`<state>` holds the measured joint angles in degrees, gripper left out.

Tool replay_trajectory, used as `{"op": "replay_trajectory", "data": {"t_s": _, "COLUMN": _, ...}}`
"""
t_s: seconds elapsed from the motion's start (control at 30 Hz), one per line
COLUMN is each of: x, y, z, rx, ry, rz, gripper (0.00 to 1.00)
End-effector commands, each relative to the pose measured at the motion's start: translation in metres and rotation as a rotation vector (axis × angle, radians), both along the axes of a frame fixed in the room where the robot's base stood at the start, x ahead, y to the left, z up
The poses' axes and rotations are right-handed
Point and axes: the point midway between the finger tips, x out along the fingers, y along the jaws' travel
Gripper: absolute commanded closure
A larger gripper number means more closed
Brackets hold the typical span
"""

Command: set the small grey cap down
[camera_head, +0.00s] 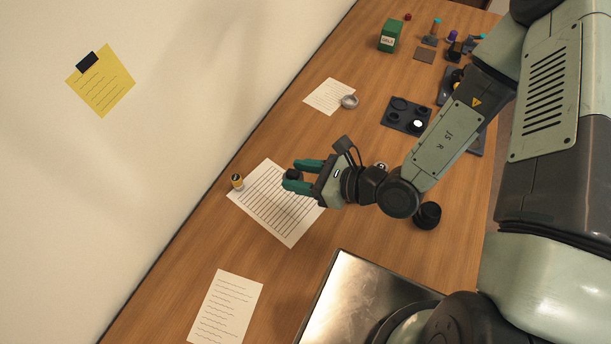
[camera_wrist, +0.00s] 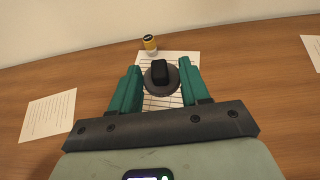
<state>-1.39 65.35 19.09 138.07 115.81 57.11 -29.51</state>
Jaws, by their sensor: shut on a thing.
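My gripper (camera_wrist: 161,84) is shut on the small grey cap (camera_wrist: 148,82), a round dark grey disc with a black raised block on top. In the wrist view the cap sits between the two green fingers, over a lined white sheet (camera_wrist: 146,58). In the head view the cap (camera_head: 292,174) shows as a dark piece between the fingertips, above the right part of the same sheet (camera_head: 270,218). I cannot tell how far the cap is above the sheet.
A small yellow and black container (camera_head: 237,181) stands at the sheet's left corner. Another paper (camera_head: 227,305) lies nearer the front. A dark tray (camera_head: 388,118) with round parts lies farther back, and a black cylinder (camera_head: 428,214) stands right of my wrist. A green box (camera_head: 390,36) stands behind.

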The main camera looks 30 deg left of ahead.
Motion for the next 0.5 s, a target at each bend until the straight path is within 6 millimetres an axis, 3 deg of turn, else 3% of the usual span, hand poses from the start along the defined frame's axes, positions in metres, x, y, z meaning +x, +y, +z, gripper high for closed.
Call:
{"op": "replay_trajectory", "data": {"t_s": 0.3, "x": 0.119, "y": 0.004, "z": 0.0, "rx": -0.014, "ry": -0.016, "rz": -0.264, "gripper": 0.82}}
{"op": "replay_trajectory", "data": {"t_s": 0.5, "x": 0.172, "y": 0.002, "z": 0.006, "rx": -0.001, "ry": -0.008, "rz": -0.388, "gripper": 0.82}}
